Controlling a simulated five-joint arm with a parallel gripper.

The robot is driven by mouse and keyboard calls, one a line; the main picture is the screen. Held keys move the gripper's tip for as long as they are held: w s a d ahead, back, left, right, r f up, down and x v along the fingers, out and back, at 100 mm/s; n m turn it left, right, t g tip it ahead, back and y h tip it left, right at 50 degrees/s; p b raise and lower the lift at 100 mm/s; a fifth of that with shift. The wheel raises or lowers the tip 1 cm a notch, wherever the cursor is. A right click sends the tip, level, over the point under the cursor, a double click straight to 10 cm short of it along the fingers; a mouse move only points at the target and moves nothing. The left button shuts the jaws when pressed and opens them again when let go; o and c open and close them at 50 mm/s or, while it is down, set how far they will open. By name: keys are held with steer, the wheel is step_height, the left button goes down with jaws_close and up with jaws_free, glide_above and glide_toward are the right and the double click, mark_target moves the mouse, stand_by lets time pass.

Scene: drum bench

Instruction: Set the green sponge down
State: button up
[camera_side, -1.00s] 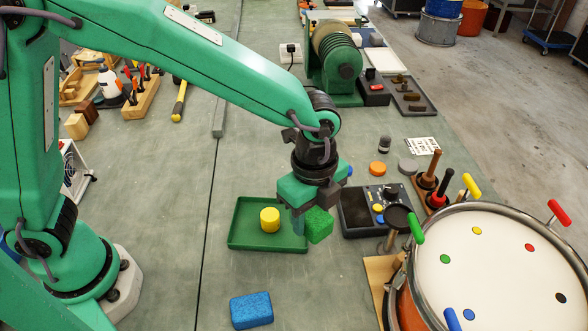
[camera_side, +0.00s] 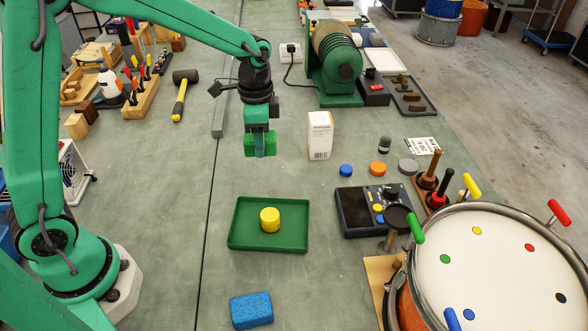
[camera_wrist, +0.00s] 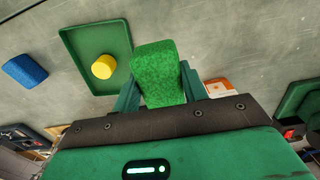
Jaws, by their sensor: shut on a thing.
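The green sponge (camera_side: 258,150) is between the fingers of my gripper (camera_side: 260,143), which is shut on it. In the side view they hang above the bench, behind the green tray and left of the white box. In the wrist view the sponge (camera_wrist: 157,75) fills the middle, with a green finger of my gripper (camera_wrist: 158,90) on each side. The sponge appears to be clear of the bench.
A green tray (camera_side: 293,238) holds a yellow cylinder (camera_side: 270,219). A blue sponge (camera_side: 251,310) lies in front of it. Bare bench lies left of the tray.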

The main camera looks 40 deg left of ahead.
steer(key=shift+a, duration=0.3)
steer(key=w+a+f, duration=0.1)
steer(key=a+f, duration=0.1)
steer(key=a, duration=0.1)
steer(key=w+a+f, duration=0.2)
steer(key=a, duration=0.2)
steer(key=w+a+f, duration=0.1)
steer(key=a+f, duration=0.2)
steer(key=shift+w+a, duration=0.3)
steer(key=shift+a, duration=0.05)
steer(key=shift+f, duration=0.1)
steer(key=shift+f, duration=1.9)
steer(key=shift+f, duration=0.15)
steer(key=o, duration=1)
steer(key=shift+c, duration=0.2)
steer(key=shift+r, duration=0.2)
